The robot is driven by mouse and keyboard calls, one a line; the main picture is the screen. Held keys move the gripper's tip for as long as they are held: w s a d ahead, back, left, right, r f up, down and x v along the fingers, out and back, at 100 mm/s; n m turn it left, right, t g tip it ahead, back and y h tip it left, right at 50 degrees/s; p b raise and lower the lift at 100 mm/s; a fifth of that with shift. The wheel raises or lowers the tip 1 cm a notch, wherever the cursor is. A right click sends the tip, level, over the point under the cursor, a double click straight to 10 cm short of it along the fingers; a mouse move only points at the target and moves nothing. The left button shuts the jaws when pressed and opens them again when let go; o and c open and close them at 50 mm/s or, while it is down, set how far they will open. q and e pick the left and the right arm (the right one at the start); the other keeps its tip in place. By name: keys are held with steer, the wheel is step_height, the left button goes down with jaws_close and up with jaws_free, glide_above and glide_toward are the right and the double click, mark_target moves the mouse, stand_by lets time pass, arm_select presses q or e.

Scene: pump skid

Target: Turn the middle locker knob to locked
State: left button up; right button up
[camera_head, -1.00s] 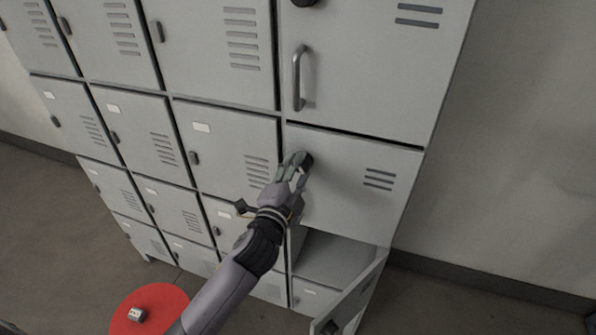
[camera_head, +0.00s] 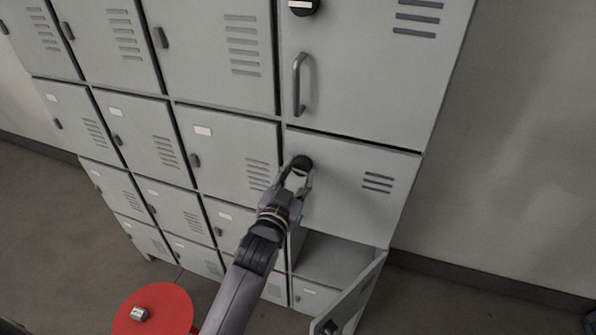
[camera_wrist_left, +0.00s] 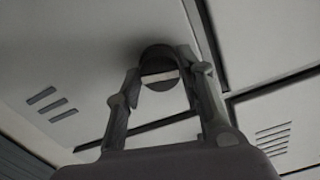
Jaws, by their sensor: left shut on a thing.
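The middle locker knob (camera_head: 302,162) is a round black knob at the upper left of the middle door (camera_head: 345,190) in the right column. My left gripper (camera_head: 296,172) is shut on this knob, with one finger on each side. In the left wrist view the knob (camera_wrist_left: 159,68) has a pale bar across its face and sits between the fingertips of my left gripper (camera_wrist_left: 160,80). The bar runs nearly level in that picture. The middle door is closed. My right gripper is not in view.
Above is a closed door with a bar handle (camera_head: 299,84) and another black knob (camera_head: 303,6). Below, a lower door (camera_head: 350,297) stands open, swung outward. A red round surface (camera_head: 170,305) with a small metal object (camera_head: 139,314) is at the bottom left.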

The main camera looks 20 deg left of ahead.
arm_select(q)
steer(key=shift+n+p, duration=0.35)
steer(key=shift+n, duration=0.75)
steer(key=o, duration=1.2)
steer(key=shift+c, duration=0.2)
steer(key=s, duration=1.2)
steer(key=shift+a, duration=0.2)
